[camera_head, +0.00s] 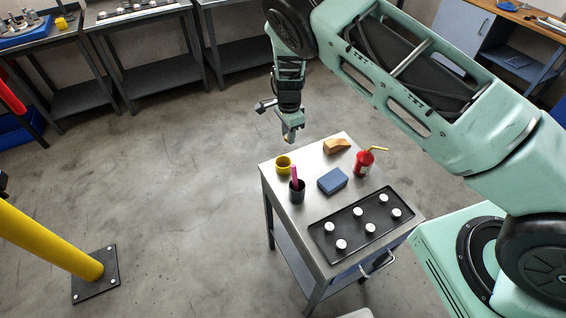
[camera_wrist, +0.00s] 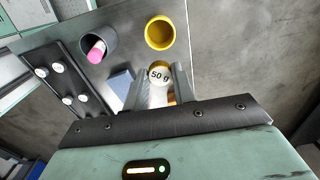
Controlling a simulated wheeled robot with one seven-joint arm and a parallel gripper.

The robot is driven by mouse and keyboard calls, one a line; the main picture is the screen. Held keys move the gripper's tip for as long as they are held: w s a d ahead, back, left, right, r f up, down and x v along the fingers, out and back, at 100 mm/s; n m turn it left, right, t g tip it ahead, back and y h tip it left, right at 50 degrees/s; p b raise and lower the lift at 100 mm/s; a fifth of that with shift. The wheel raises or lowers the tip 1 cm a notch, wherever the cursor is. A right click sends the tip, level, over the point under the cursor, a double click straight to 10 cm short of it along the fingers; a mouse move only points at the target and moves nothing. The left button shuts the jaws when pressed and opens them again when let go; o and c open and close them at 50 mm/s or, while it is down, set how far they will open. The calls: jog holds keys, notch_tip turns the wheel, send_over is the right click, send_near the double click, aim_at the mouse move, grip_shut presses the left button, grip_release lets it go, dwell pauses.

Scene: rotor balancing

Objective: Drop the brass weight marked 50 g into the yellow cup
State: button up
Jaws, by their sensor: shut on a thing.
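My gripper (camera_head: 291,137) is above the far left corner of the steel cart, higher than the yellow cup (camera_head: 283,168). In the wrist view my gripper (camera_wrist: 161,82) is shut on the brass weight (camera_wrist: 160,74), whose pale top reads "50 g". The yellow cup also shows in the wrist view (camera_wrist: 160,33), upright and open, just beyond the fingertips. The weight is apart from the cup. In the head view the weight is too small to make out clearly between the fingers.
A dark cup (camera_head: 297,193) with a pink thing stands beside the yellow cup. A blue block (camera_head: 332,181), a tan wedge (camera_head: 337,146), a red bottle (camera_head: 364,163) and a black tray (camera_head: 325,246) with several white-topped pieces share the cart.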

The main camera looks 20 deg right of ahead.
jog(key=shift+f+b, duration=1.8)
jog(key=shift+f, duration=1.05)
jog(key=o, duration=1)
jog(key=shift+o, duration=0.2)
jog(key=shift+r, duration=0.1)
notch_tip(320, 180, up, 17)
jog(key=b, duration=0.5)
jog(key=shift+r, duration=0.2)
